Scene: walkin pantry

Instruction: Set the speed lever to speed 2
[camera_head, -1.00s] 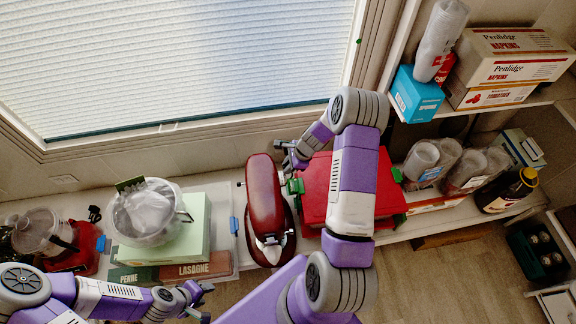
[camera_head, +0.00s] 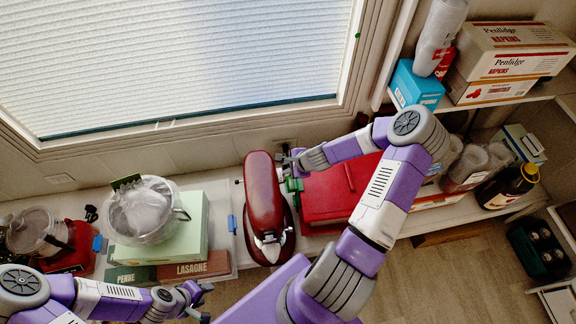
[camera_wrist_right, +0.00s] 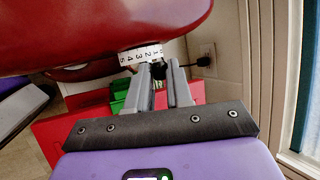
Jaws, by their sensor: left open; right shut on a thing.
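The red stand mixer (camera_head: 263,195) stands on the counter. In the right wrist view its body (camera_wrist_right: 100,30) fills the top, with a white numbered speed scale (camera_wrist_right: 141,55) under its edge. The dark speed lever (camera_wrist_right: 159,69) shows at the low-number end of the scale, near the 1. My right gripper (camera_head: 289,164) is at the mixer's right side; in the wrist view its fingers (camera_wrist_right: 160,72) are shut on the lever. The exact number the lever points at is hard to read. My left gripper (camera_head: 203,300) is open and empty at the counter's front, left of the mixer.
A red box (camera_head: 325,195) lies close right of the mixer. A wall socket (camera_wrist_right: 208,55) and cord are behind my right gripper.

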